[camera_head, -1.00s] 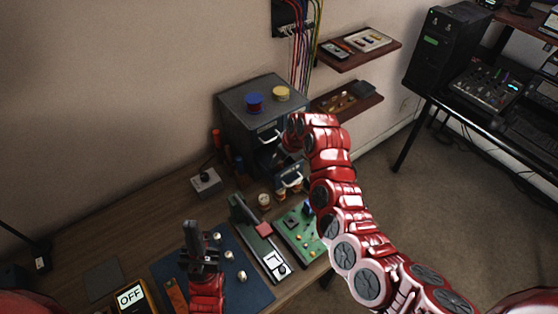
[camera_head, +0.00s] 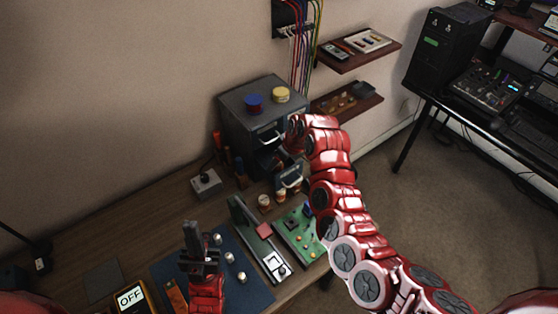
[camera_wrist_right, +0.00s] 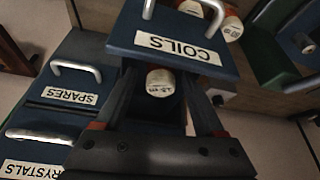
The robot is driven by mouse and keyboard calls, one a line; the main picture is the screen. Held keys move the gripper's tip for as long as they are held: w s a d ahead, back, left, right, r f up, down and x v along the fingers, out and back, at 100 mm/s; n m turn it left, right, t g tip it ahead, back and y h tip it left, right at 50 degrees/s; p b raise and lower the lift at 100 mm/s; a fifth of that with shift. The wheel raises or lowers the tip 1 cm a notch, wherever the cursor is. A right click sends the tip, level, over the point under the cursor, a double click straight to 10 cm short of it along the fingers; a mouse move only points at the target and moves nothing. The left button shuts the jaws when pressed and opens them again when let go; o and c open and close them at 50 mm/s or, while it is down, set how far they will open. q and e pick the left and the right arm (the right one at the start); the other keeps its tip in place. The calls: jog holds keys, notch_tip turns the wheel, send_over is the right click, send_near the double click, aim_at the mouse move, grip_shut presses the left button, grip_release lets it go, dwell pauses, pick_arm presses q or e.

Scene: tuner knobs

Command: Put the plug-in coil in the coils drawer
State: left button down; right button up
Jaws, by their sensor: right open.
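The right wrist view shows the coils drawer (camera_wrist_right: 180,50) pulled open, its label upside down. A white-capped plug-in coil (camera_wrist_right: 160,81) sits in the drawer, between the fingers of my right gripper (camera_wrist_right: 160,100). The fingers are open, one on each side of the coil. In the head view my right arm reaches the grey drawer cabinet (camera_head: 237,125) and hides most of the right gripper. The open drawer front (camera_head: 291,178) shows beside the arm. My left gripper (camera_head: 192,238) is over the blue mat, well away from the drawer; its finger gap is unclear.
Other coils (camera_head: 264,200) stand on the desk below the drawer. A green circuit board (camera_head: 298,236), a tuner board (camera_head: 258,240), a black-knobbed box (camera_head: 206,183) and a meter reading OFF (camera_head: 131,297) are nearby. Closed SPARES (camera_wrist_right: 70,95) and CRYSTALS drawers adjoin.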

jog(key=p+v, duration=0.3)
jog(key=v, duration=0.8)
jog(key=shift+s+r, duration=0.2)
jog(key=shift+r, duration=0.1)
jog(key=shift+w, duration=0.1)
jog(key=shift+d, duration=0.1)
